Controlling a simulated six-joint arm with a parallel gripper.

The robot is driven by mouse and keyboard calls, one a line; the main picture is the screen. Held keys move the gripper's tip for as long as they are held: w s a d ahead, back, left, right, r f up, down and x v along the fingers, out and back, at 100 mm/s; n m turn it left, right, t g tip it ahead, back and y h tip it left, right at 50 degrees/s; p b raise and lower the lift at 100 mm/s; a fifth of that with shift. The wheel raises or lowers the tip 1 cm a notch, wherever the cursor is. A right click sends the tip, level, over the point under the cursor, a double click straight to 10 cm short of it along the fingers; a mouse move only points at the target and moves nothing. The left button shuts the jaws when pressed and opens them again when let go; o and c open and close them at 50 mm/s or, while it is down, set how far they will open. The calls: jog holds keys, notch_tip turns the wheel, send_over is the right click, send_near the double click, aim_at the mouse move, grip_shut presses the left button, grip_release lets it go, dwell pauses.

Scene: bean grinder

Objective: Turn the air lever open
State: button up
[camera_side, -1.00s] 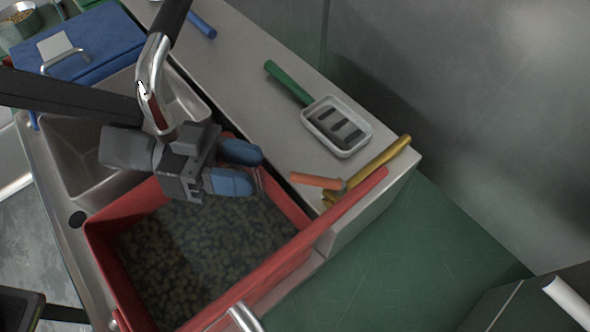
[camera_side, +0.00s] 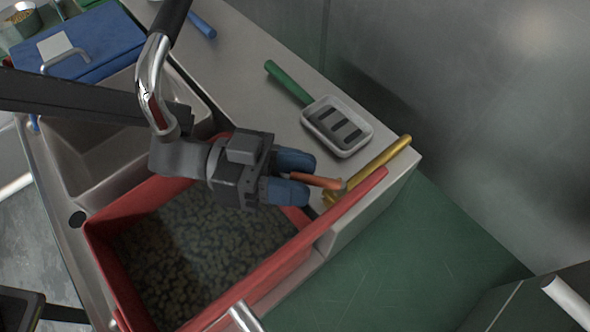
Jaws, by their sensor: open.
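A small orange lever (camera_side: 330,183) sits at the end of a yellow cylindrical fitting (camera_side: 376,165), near the right rim of the red bin; I take the orange piece to be the air lever. My gripper (camera_side: 307,176) has two blue fingertips and is open. The fingertips point right, and the lever's left end lies between them in this view. I cannot tell whether either finger touches it. The fingers hide part of the lever's left end.
A red bin (camera_side: 281,262) full of dark beans lies below my gripper. A white tray (camera_side: 366,143) with dark slots and a green handle (camera_side: 288,84) lie on the grey counter (camera_side: 245,65).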

aim_at(331, 189)
jog(key=shift+c, duration=0.5)
grip_shut()
jog(key=shift+s+t, duration=0.1)
jog(key=shift+t, duration=0.2)
jog(key=shift+s+n+t, duration=0.3)
jog(key=shift+n+t, duration=0.35)
jog(key=shift+t, duration=0.2)
jog(key=shift+s+n+t, duration=0.3)
jog(key=shift+n+t, duration=0.35)
jog(key=shift+t, duration=0.2)
jog(key=shift+s+d+n+t+y, duration=0.1)
jog(key=shift+s+n+t+y, duration=0.25)
jog(key=shift+n+t, duration=0.7)
jog(key=shift+s+d+n+t+y, duration=0.1)
jog(key=shift+s+n+t+y, duration=0.3)
jog(key=shift+t, duration=1.05)
jog(key=shift+n, duration=0.25)
jog(key=shift+o, duration=0.5)
grip_release()
